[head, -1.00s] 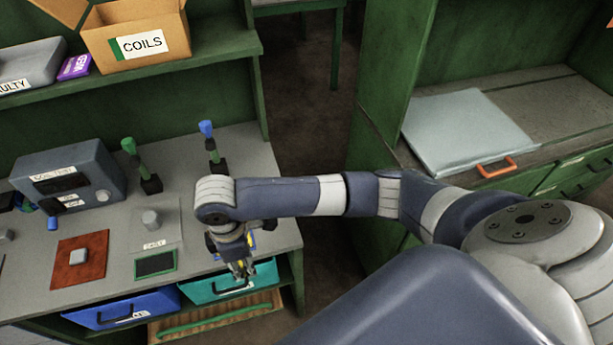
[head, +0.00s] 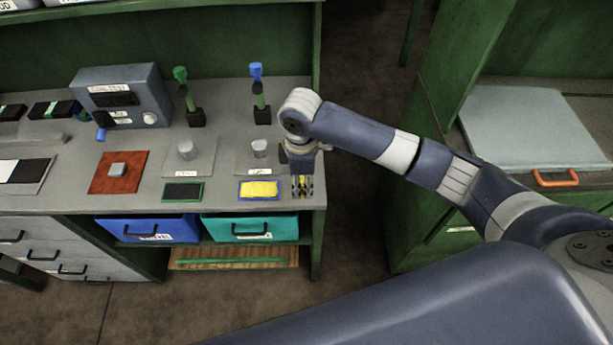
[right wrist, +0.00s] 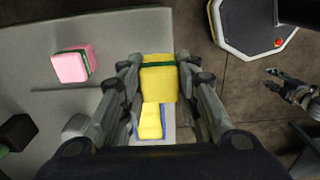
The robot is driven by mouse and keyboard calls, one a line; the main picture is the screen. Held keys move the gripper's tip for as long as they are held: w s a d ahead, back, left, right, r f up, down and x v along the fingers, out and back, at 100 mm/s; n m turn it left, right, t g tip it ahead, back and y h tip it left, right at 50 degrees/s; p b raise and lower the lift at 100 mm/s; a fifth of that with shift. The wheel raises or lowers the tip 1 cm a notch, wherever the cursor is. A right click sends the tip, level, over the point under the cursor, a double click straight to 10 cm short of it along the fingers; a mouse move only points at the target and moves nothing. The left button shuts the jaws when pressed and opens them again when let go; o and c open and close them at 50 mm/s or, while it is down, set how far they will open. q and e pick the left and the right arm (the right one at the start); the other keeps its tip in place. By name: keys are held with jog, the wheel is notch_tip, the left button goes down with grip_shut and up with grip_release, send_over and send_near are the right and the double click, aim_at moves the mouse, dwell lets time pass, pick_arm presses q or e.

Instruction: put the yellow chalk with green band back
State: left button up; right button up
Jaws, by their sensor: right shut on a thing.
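The yellow chalk with green band (right wrist: 158,82) is a yellow block between the fingers of my right gripper (right wrist: 158,88), which is shut on it. In the head view my right gripper (head: 302,188) points down at the bench's front right corner, with a bit of yellow chalk (head: 302,184) showing between its fingers. A blue-framed yellow pad (head: 259,190) lies just left of it; it also shows beyond the chalk in the right wrist view (right wrist: 150,122). My left gripper (right wrist: 280,82) shows at the right of the right wrist view, fingers apart and empty; the head view does not show it.
A pink block with a green band (right wrist: 72,65) lies on the bench in the right wrist view. A green-framed dark pad (head: 183,192) lies left. Teal (head: 225,230) and blue (head: 125,230) drawers are below.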

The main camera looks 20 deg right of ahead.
jog(key=shift+w+d+f, duration=0.1)
jog(key=shift+w+d, duration=0.25)
jog(key=shift+w, duration=0.2)
jog(key=shift+w+d, duration=0.3)
jog(key=shift+w, duration=0.25)
jog(key=f, duration=0.1)
jog(key=p, duration=0.1)
jog(key=f, duration=0.1)
jog(key=shift+w+d+f, duration=0.2)
jog(key=shift+w+f, duration=0.05)
jog(key=shift+f, duration=0.55)
jog(key=shift+f, duration=0.1)
jog(key=o, duration=1)
jog(key=shift+c, duration=0.2)
notch_tip(320, 180, up, 12)
jog(key=b, duration=0.1)
